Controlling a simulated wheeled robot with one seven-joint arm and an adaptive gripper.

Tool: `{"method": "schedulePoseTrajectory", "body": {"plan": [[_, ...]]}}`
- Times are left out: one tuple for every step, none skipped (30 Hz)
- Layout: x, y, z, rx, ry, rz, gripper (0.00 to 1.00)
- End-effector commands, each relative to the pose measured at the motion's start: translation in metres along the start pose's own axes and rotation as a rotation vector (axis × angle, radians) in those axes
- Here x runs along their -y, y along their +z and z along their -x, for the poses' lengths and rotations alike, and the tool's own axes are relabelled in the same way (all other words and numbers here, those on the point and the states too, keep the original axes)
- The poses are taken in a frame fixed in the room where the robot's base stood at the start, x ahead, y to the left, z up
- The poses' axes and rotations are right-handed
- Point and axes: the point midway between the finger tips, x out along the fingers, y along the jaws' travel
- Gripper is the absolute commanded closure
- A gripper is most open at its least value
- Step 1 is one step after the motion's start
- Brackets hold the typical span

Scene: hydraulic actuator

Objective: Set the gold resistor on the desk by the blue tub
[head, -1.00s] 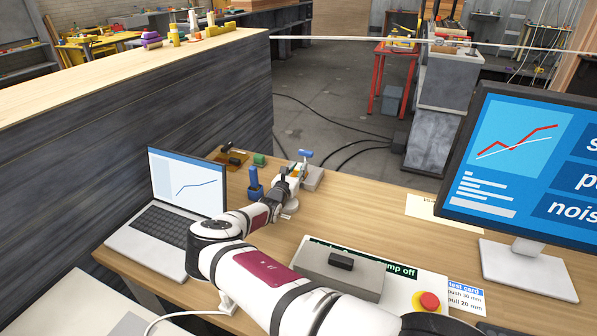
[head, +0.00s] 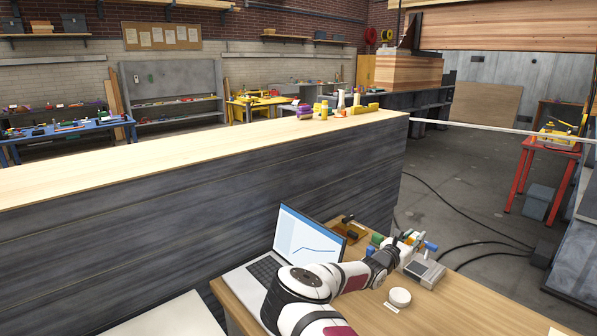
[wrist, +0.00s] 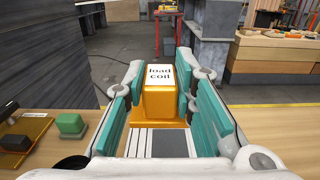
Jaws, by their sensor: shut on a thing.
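The gold resistor (wrist: 158,102), a gold block with a white "load coil" label on top, is between the teal finger pads of my gripper (wrist: 160,95) in the wrist view. My gripper is shut on it. Beneath it shows a grey slotted surface (wrist: 158,143). In the head view my gripper (head: 408,244) is over the back of the desk (head: 470,305), by a grey boxy device (head: 426,271). The resistor is too small there to make out clearly. I cannot make out the blue tub now; my arm may hide it.
A laptop (head: 300,240) stands left of my arm. A white round piece (head: 400,297) sits on the desk in front of the grey device. A green block (wrist: 70,123) and a gold plate with black parts (wrist: 22,133) lie left of my gripper.

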Motion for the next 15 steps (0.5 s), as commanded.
{"method": "schedulePoseTrajectory", "body": {"plan": [[-0.009, 0.005, 0.021, 0.003, 0.005, -0.008, 1.0], [-0.012, 0.007, 0.033, 0.003, 0.005, -0.011, 1.0], [-0.016, 0.01, 0.05, 0.003, 0.005, -0.015, 1.0], [-0.019, 0.012, 0.064, 0.004, 0.005, -0.018, 1.0], [-0.02, 0.014, 0.077, 0.004, 0.004, -0.021, 1.0], [-0.023, 0.016, 0.095, 0.004, 0.005, -0.023, 1.0], [-0.023, 0.017, 0.108, 0.004, 0.004, -0.023, 1.0], [-0.024, 0.019, 0.122, 0.003, 0.004, -0.024, 1.0], [-0.024, 0.021, 0.14, 0.002, 0.005, -0.024, 1.0], [-0.023, 0.022, 0.153, 0.001, 0.004, -0.024, 1.0], [-0.023, 0.023, 0.167, 0.001, 0.004, -0.023, 1.0], [-0.021, 0.025, 0.184, -0.001, 0.005, -0.021, 1.0], [-0.019, 0.026, 0.196, -0.002, 0.005, -0.019, 1.0], [-0.017, 0.027, 0.208, -0.002, 0.006, -0.017, 1.0], [-0.015, 0.028, 0.222, -0.003, 0.007, -0.012, 1.0]]}}
